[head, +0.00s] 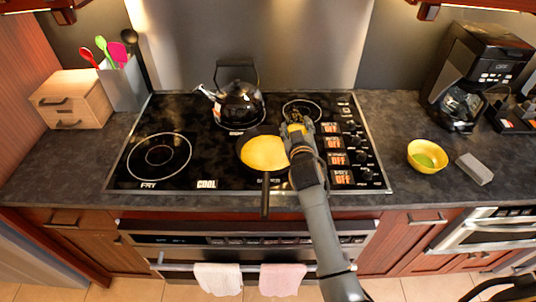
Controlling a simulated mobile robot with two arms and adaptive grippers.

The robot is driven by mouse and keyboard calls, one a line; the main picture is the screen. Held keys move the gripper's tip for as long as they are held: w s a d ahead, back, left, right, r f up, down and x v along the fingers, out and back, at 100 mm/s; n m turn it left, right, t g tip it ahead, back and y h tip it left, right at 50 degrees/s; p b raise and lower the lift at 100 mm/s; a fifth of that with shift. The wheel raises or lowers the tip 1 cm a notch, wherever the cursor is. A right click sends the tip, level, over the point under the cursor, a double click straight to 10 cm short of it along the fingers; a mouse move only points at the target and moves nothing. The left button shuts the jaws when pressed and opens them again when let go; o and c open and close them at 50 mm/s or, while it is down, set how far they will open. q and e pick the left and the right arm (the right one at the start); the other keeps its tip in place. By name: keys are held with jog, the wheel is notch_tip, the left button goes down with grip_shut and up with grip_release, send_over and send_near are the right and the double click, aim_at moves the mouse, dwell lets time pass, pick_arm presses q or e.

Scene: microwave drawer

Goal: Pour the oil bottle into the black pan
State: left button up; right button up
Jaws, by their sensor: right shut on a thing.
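The black pan (242,150) sits on the cooktop in the middle of the head view, its handle pointing to the front edge. A flat yellow layer (265,153) covers much of its inside. My right gripper (297,129) is just right of the pan's far right rim, above the cooktop. It is shut on a small yellow thing (293,127) that looks like the oil bottle. Most of the bottle is hidden by the gripper, and its tilt cannot be told. My left gripper is not in view.
A dark kettle (240,104) stands behind the pan. The cooktop's control panel (341,158) lies right of my gripper. A yellow bowl (427,157), a grey block (474,168) and a coffee maker (470,75) stand on the right counter. The front left burner (159,156) is bare.

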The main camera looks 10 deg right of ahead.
aim_at(297, 116)
pick_arm(q)
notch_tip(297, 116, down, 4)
jog(key=b, duration=0.3)
pick_arm(e)
jog(key=shift+r+m+t, duration=0.15)
jog(key=shift+m+t, duration=0.65)
jog(key=shift+m, duration=0.4)
jog(key=shift+r+p, duration=2.15)
jog(key=shift+p, duration=0.15)
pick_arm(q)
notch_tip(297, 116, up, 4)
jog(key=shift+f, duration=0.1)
pick_arm(e)
jog(key=shift+f, duration=0.1)
